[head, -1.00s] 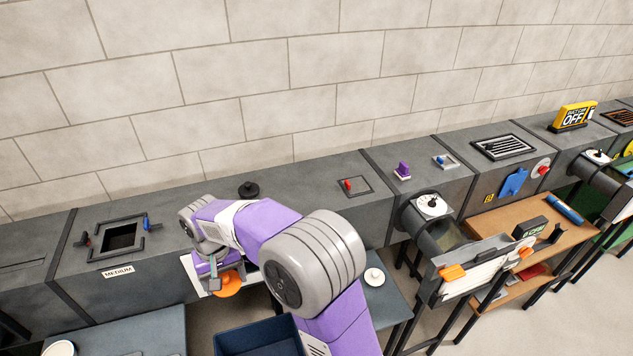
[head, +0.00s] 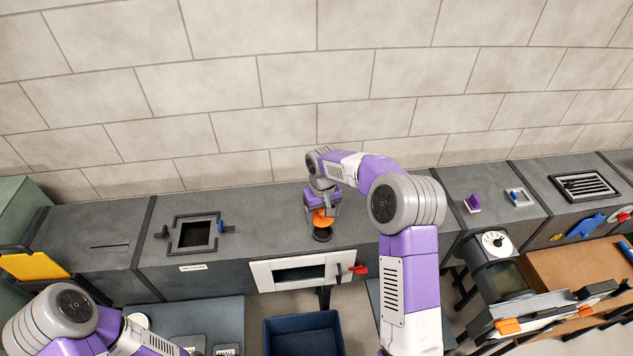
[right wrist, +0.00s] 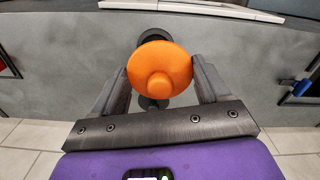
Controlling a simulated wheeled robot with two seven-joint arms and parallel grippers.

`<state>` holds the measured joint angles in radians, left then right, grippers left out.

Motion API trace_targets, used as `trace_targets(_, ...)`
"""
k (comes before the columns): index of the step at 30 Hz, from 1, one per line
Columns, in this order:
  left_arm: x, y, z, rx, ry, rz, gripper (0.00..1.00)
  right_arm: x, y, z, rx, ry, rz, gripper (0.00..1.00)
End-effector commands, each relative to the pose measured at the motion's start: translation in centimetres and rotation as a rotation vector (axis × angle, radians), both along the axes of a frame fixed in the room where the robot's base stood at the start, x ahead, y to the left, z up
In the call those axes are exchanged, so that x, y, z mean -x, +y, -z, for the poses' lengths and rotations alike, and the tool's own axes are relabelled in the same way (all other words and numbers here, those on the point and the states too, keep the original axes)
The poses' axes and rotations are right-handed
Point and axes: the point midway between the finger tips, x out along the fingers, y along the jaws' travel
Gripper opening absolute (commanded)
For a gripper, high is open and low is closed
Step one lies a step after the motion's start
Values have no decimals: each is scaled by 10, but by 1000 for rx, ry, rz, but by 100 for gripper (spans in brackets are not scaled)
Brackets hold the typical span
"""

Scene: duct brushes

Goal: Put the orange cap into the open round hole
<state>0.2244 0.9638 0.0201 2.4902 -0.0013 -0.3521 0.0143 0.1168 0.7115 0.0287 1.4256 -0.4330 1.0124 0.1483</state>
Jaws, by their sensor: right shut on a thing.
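The orange cap (head: 322,219) is held in my right gripper (head: 321,211) above the top of the grey duct. In the right wrist view the cap (right wrist: 160,68) is a round disc with a central knob, between the two dark fingers of the gripper (right wrist: 160,82). A round black fitting (head: 322,235) on the duct top shows just below the cap. In the right wrist view, black parts (right wrist: 153,36) show behind the cap, which hides most of them. I cannot tell whether cap and fitting touch. My left gripper is out of view.
A square framed opening (head: 194,235) with a blue latch is on the duct to the left. A white-framed window (head: 262,277) with a red handle is on the duct front. A blue bin (head: 275,335) stands below. My left forearm is at lower left.

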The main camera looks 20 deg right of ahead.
Motion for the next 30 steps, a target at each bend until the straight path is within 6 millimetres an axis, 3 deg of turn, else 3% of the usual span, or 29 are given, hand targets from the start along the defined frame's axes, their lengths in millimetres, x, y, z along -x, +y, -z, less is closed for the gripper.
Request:
trace_targets(1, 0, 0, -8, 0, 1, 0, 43, -2, -4, -4, 0, 2, -3, 47)
trace_targets(7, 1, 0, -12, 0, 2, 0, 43, -5, -10, -3, 1, 1, -13, 47)
trace_targets(24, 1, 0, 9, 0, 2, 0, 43, -5, -10, 31, 1, 1, -14, 47)
trace_targets(30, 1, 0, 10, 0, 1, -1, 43, -5, -10, 32, 1, 0, -14, 47)
